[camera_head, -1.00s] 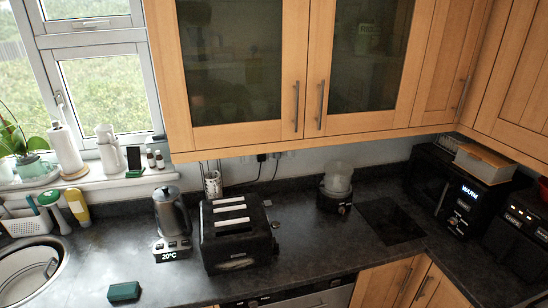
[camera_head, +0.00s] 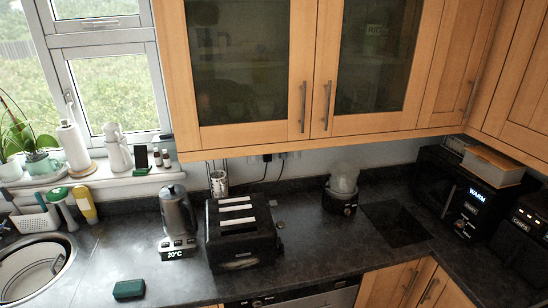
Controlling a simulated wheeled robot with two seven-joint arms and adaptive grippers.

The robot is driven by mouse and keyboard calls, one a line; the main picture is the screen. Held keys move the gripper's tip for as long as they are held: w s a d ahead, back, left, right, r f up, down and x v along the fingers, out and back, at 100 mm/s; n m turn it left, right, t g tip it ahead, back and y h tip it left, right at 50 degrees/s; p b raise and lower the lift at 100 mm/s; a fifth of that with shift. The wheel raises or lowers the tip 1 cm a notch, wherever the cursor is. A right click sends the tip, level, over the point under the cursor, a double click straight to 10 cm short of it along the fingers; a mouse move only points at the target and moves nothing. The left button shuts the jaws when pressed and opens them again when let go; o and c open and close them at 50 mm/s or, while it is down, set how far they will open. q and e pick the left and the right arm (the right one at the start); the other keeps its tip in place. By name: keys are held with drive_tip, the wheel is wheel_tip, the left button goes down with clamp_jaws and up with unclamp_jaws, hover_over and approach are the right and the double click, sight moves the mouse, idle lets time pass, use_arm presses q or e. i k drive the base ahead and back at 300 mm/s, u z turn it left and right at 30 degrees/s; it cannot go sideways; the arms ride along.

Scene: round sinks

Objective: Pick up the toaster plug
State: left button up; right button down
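The black toaster (camera_head: 241,232) stands on the dark worktop near the middle of the view, its slots facing up. Behind it, a small black plug (camera_head: 267,157) sits at the wall socket under the wall cabinet, with a dark cord hanging down from it. The cord runs down behind the toaster, and I cannot trace it all the way, so I cannot tell for certain that this is the toaster's plug. Neither of my grippers shows in the view.
A kettle (camera_head: 177,215) on a base stands left of the toaster. A utensil pot (camera_head: 218,183) is behind it. A blender-like appliance (camera_head: 342,187) stands right. A green sponge (camera_head: 129,289) lies in front. The wall cabinet (camera_head: 243,135) overhangs the socket.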

sight(283, 156)
drive_tip(key=z, duration=0.35)
drive_tip(key=i, duration=0.35)
drive_tip(key=z, duration=1.2)
drive_tip(key=i, duration=1.3)
drive_tip(key=u, duration=0.15)
